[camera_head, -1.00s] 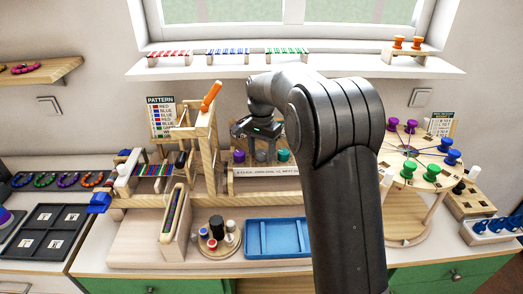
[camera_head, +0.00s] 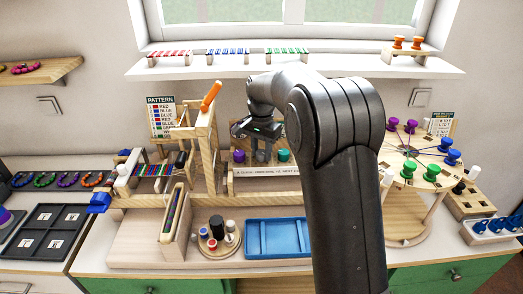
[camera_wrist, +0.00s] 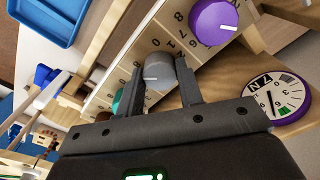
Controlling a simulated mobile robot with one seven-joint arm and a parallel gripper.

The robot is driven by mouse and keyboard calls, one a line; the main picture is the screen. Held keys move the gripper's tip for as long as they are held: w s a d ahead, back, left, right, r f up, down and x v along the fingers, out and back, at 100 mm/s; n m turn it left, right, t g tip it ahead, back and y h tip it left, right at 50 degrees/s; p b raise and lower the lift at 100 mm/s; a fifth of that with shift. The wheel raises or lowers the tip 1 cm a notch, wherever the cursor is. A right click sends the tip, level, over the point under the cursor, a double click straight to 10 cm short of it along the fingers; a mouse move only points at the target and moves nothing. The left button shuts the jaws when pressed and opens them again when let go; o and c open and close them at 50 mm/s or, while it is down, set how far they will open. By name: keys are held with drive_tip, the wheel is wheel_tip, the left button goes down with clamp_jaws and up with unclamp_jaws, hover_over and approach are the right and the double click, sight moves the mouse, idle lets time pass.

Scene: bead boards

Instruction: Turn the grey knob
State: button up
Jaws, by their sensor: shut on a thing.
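The grey knob (camera_wrist: 158,75) sits on a numbered wooden panel in the wrist view, with a white pointer line on its face. My gripper (camera_wrist: 166,88) has its two fingers on either side of the knob and is shut on it. In the head view my gripper (camera_head: 261,152) is at the panel between the purple knob (camera_head: 239,156) and the green knob (camera_head: 284,155). The grey knob is mostly hidden there by the fingers.
The purple knob (camera_wrist: 214,21) is close beside the grey one, with a purple-rimmed dial (camera_wrist: 277,98) near my gripper. A wooden frame with an orange handle (camera_head: 211,96) stands left of my gripper. A blue tray (camera_head: 278,239) lies in front.

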sight(261, 152)
drive_tip(key=shift+n, duration=3.3)
drive_tip(key=o, duration=1)
drive_tip(key=shift+c, duration=0.2)
drive_tip(key=shift+r, duration=0.1)
wheel_tip(261, 152, up, 11)
